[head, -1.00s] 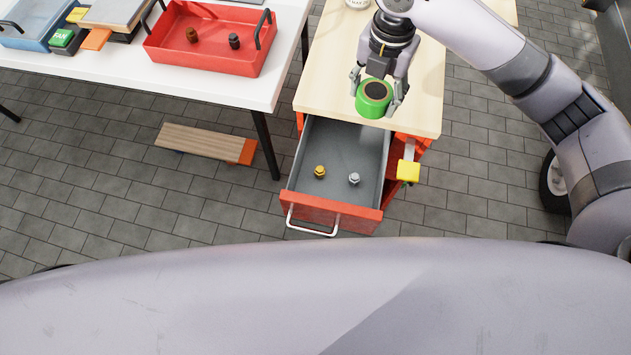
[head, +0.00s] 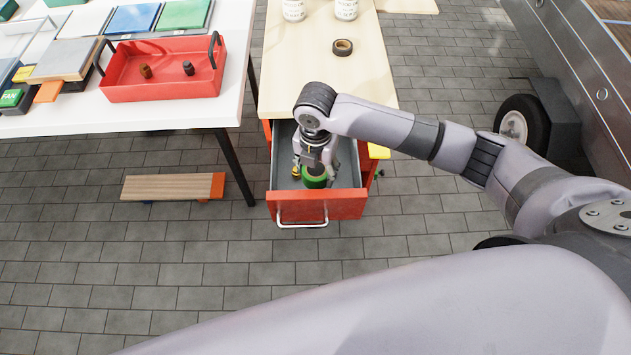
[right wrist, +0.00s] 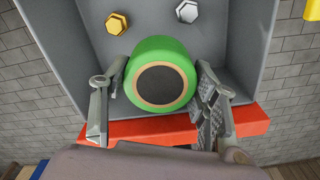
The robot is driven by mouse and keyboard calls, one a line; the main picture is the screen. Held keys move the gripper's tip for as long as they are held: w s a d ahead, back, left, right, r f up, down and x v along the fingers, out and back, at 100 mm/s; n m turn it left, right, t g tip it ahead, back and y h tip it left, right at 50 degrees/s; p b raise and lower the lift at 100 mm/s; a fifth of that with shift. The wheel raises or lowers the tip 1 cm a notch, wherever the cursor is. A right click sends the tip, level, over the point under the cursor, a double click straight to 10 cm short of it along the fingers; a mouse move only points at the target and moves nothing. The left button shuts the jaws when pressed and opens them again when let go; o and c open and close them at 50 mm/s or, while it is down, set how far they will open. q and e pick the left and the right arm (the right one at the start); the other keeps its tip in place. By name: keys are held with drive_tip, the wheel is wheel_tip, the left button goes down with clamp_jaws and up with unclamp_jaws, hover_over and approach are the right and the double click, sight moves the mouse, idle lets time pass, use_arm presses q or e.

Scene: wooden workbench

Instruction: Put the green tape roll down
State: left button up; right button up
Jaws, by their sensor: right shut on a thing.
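The green tape roll (head: 315,179) is inside the open drawer (head: 345,203), near its front wall. My right gripper (head: 315,172) reaches down into the drawer and is shut on the roll. In the right wrist view the green tape roll (right wrist: 160,62) sits between the two fingers of my right gripper (right wrist: 160,88). Whether the roll touches the drawer floor I cannot tell. My left gripper is not in view.
A yellow nut (right wrist: 117,23) and a silver nut (right wrist: 187,11) lie in the drawer beyond the roll. A dark tape roll (head: 343,47) lies on the wooden top above. A red tray (head: 165,90) stands on the white table at left.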

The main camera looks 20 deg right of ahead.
sight(316, 184)
wheel_tip(316, 184, down, 2)
drive_tip(key=shift+f, duration=0.25)
wheel_tip(316, 184, down, 4)
drive_tip(key=shift+r+b, duration=0.25)
drive_tip(key=shift+b, duration=0.05)
drive_tip(key=shift+f, duration=0.25)
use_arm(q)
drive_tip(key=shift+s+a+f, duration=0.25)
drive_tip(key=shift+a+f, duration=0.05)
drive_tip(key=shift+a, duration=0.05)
use_arm(e)
drive_tip(key=shift+f, duration=0.1)
drive_tip(key=o, duration=1)
